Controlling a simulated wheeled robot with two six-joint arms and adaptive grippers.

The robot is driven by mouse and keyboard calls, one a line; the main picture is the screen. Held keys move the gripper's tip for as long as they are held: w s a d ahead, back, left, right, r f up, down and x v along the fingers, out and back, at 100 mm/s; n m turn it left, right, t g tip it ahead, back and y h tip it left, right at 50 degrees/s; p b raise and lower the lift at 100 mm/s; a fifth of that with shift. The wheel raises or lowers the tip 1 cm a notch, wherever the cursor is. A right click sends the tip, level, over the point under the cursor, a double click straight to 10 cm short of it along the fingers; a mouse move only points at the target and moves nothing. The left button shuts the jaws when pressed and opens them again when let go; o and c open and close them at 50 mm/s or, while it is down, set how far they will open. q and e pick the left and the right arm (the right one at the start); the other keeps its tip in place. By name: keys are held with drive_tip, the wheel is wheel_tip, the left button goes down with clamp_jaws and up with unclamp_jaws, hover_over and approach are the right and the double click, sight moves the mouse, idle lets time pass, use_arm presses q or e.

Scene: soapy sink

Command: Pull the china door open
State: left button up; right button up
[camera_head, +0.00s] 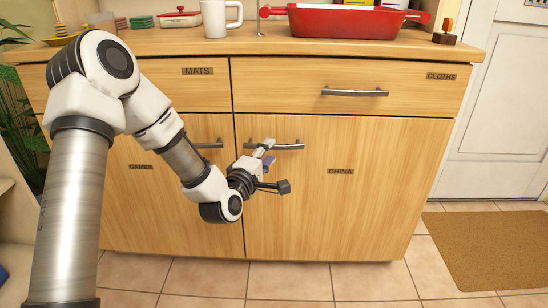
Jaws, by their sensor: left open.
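The china door (340,215) is the right-hand lower cupboard door, labelled CHINA, and it looks shut. Its metal bar handle (290,147) runs level near the top left of the door. My left gripper (277,166) is open in front of the door's upper left part, with one finger up close to the handle and the other lower down. I cannot tell whether the upper finger touches the handle. Nothing shows between the fingers. My right gripper is not in view.
Left of the china door is another door (140,215) with its own handle (208,145). Above are the MATS drawer (180,88) and the CLOTHS drawer (290,80), both shut. The counter (300,46) holds a red dish (345,22) and a white mug (215,18). The tiled floor in front is clear.

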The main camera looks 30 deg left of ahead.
sight(273, 148)
use_arm(q)
drive_tip(key=w, duration=0.2)
drive_tip(key=w+b, duration=0.1)
drive_tip(key=shift+a+f, duration=0.25)
drive_tip(key=shift+a, duration=0.05)
drive_tip(key=shift+w+a+r, duration=0.1)
drive_tip(key=shift+w, duration=0.4)
drive_tip(key=shift+c, duration=0.4)
clamp_jaws()
drive_tip(key=shift+s, duration=0.1)
